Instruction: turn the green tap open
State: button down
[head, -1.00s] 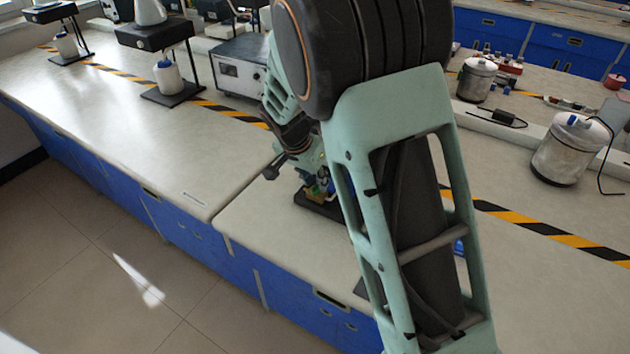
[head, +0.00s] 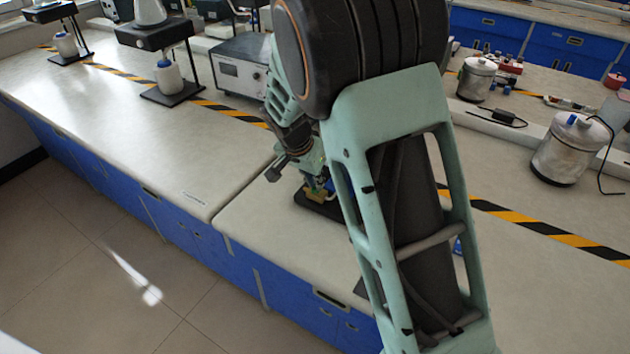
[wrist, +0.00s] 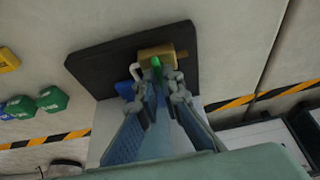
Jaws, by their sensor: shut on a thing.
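The green tap (wrist: 156,65) is a small green handle beside a brass body (wrist: 163,52) on a black base plate (wrist: 90,70) in the wrist view. My gripper (wrist: 157,82) is shut on the green handle, with one finger on each side of it. Most of the handle is hidden between the fingers. A white handle (wrist: 135,71) and a blue part (wrist: 125,89) show just left of the fingers. In the head view, the brass body (head: 319,194) and base plate (head: 310,202) show only in part behind my arm.
Green dumbbell-like weights (wrist: 52,99) and a yellow block (wrist: 8,60) lie left of the plate in the wrist view. A grey instrument box (head: 240,68) stands behind on the bench, with metal canisters (head: 570,150) to the right. The left bench top (head: 150,150) is largely clear.

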jog(key=n, duration=0.1)
jog(key=n+y+b, duration=0.1)
jog(key=n, duration=0.1)
jog(key=shift+d+n+t, duration=0.25)
jog(key=shift+n+t, duration=0.05)
jog(key=shift+n, duration=0.1)
jog(key=n+y, duration=0.1)
jog(key=n+y+p, duration=0.1)
jog(key=n, duration=0.1)
jog(key=shift+d+r+n, duration=0.15)
jog(key=shift+d+n, duration=0.05)
jog(key=shift+n, duration=0.1)
jog(key=n+y+p, duration=0.1)
jog(key=n+p, duration=0.2)
jog(key=shift+d+n, duration=0.15)
jog(key=shift+n, duration=0.25)
jog(key=shift+n+y+p, duration=0.6)
jog(key=shift+n+p, duration=0.2)
jog(key=shift+n, duration=0.2)
jog(key=shift+g, duration=0.4)
jog(key=c, duration=2.1)
grip_release()
